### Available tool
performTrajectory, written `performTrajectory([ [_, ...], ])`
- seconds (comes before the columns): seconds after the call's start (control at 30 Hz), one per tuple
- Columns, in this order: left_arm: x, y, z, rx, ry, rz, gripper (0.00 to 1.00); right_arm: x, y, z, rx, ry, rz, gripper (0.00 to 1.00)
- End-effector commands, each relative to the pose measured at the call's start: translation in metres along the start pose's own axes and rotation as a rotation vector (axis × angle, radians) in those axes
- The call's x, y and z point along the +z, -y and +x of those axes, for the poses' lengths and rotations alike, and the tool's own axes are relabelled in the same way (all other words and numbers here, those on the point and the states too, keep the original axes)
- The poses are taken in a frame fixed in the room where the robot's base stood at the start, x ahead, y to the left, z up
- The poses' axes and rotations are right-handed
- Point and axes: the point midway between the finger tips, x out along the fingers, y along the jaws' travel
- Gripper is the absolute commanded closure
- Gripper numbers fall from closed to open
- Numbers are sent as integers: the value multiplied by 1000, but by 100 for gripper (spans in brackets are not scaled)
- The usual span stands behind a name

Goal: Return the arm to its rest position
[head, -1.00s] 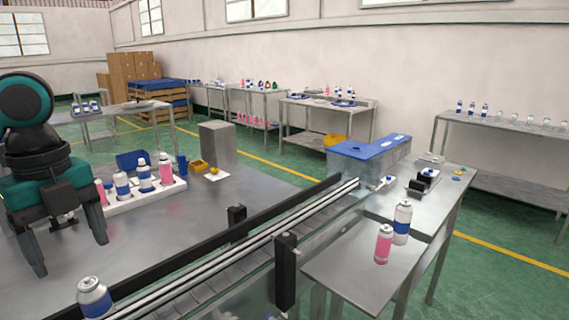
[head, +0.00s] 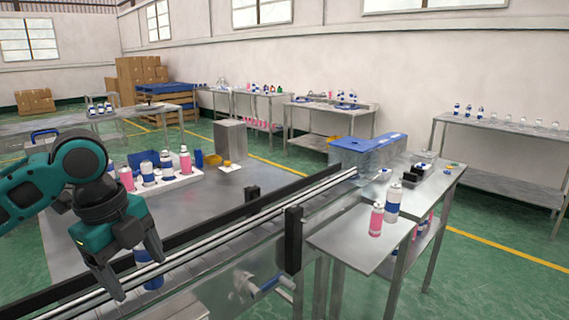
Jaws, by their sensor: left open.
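My left gripper (head: 140,279), teal and dark grey, hangs over the near end of the conveyor (head: 215,238) with its two fingers apart and pointing down. A white can with a blue band (head: 150,281) stands at the conveyor, partly hidden behind the fingers. I cannot tell whether the fingers touch it or only overlap it in view. The left arm comes in bent from the left edge. My right gripper is out of view.
Black rails and posts (head: 293,240) line the conveyor.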

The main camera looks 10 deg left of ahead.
Motion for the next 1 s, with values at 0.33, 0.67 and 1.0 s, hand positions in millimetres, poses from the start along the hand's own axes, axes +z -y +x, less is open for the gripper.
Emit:
performTrajectory([
  [0.33, -70, 44, 125, -253, -220, -337, 24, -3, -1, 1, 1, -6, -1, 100],
  [0.67, -115, 34, 216, -463, -457, -806, 24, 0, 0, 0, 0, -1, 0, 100],
  [1.0, -119, -48, 283, -642, -559, -1307, 24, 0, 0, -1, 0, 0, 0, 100],
])
